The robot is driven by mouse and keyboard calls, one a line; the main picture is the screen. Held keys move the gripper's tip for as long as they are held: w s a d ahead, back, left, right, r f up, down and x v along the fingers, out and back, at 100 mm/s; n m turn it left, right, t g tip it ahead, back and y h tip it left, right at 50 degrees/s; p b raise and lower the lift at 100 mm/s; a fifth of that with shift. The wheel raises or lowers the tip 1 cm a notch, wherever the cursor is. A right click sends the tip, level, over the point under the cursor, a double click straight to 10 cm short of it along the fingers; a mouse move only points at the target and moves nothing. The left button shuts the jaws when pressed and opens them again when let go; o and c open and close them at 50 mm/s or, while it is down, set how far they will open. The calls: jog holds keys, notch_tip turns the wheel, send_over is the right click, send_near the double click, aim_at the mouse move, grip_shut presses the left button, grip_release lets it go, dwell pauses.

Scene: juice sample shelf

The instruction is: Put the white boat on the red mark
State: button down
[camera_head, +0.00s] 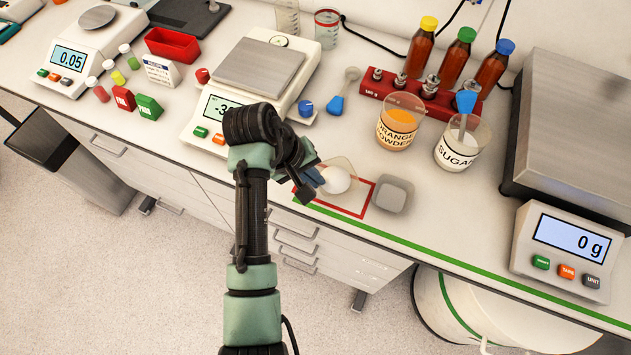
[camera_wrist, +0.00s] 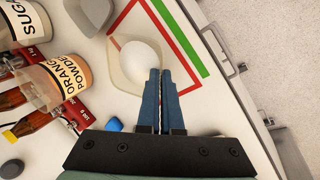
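The white boat (camera_head: 338,165), a pale translucent dish holding a rounded white heap, is over the red square outline that is the red mark (camera_head: 364,202). In the wrist view the white boat (camera_wrist: 122,76) lies largely inside the red mark (camera_wrist: 124,17), close to its edges. My gripper (camera_head: 314,178) is at the boat's left side in the head view. In the wrist view my gripper (camera_wrist: 160,72) has its blue fingers nearly together with the boat's rim at the tips. I cannot tell whether the boat touches the bench.
A grey boat (camera_head: 393,194) stands just right of the red mark. A green line (camera_head: 440,257) runs along the bench's front edge. The orange powder beaker (camera_head: 400,122) and sugar beaker (camera_head: 459,146) stand behind right. A balance (camera_head: 262,68) stands behind left.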

jog(key=shift+f, duration=1.3)
jog(key=shift+f, duration=0.1)
jog(key=shift+f, duration=0.1)
jog(key=c, duration=1.4)
grip_release()
jog(key=shift+o, duration=0.2)
jog(key=v, duration=1.2)
jog(key=shift+r, duration=0.2)
jog(key=shift+s, duration=0.1)
